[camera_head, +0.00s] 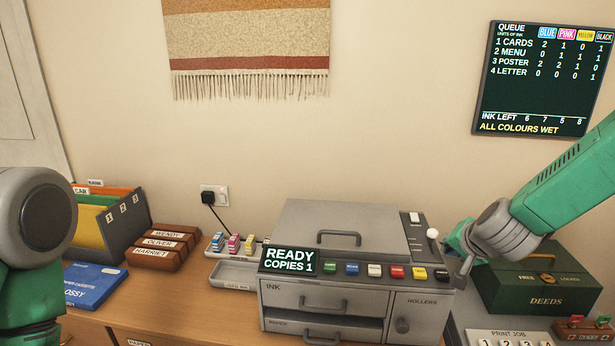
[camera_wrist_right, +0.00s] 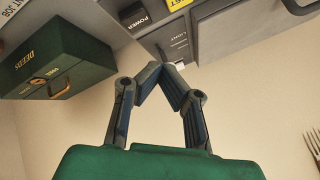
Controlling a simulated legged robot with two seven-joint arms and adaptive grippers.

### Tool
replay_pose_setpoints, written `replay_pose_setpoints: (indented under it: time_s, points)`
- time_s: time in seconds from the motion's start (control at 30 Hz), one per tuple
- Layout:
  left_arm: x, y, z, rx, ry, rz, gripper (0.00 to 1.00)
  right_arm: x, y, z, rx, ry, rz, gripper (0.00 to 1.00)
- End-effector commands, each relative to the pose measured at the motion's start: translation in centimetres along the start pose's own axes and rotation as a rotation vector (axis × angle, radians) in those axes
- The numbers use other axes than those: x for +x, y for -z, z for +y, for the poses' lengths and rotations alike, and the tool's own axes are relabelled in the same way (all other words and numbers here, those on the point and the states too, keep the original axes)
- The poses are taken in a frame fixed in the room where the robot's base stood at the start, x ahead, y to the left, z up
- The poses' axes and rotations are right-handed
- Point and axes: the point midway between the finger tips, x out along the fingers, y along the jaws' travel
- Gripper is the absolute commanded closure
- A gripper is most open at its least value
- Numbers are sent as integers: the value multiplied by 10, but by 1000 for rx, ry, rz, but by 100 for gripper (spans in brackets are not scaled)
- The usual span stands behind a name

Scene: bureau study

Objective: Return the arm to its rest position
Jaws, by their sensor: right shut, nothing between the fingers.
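My right arm comes in from the right in the head view. Its gripper (camera_head: 461,272) is at the right end of the grey copier (camera_head: 345,225), beside the white-knobbed lever (camera_head: 432,234). In the right wrist view the two fingers of this gripper (camera_wrist_right: 160,70) meet at their tips, with nothing between them. Whether the fingertips touch the copier is unclear. A grey and green link of my left arm shows at the left edge of the head view; its gripper is out of frame.
A green deeds box (camera_head: 538,280) stands close behind and right of the right gripper; it also shows in the wrist view (camera_wrist_right: 58,60). A print-job panel (camera_head: 510,337) is below.

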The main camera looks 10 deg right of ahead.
Motion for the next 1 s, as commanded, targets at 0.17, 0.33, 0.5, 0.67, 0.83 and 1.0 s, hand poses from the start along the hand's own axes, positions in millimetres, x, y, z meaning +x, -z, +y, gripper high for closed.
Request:
replay_pose_setpoints:
  time_s: [0.17,0.33,0.5,0.67,0.83,1.0]
  points:
    - [19,-1,0,0,0,0,53,28,-85,58,-178,-84,-94,100]
    - [38,-2,0,0,0,0,53,38,-177,129,-386,-154,-222,100]
    - [59,-3,0,0,0,0,53,26,-276,211,-609,-200,-401,100]
    - [75,-4,1,0,0,0,53,-3,-349,276,-777,-210,-574,100]
    - [83,-4,1,0,0,0,53,-30,-388,313,-870,-204,-691,100]
    - [84,-5,1,0,0,0,53,-38,-397,321,-893,-199,-723,100]
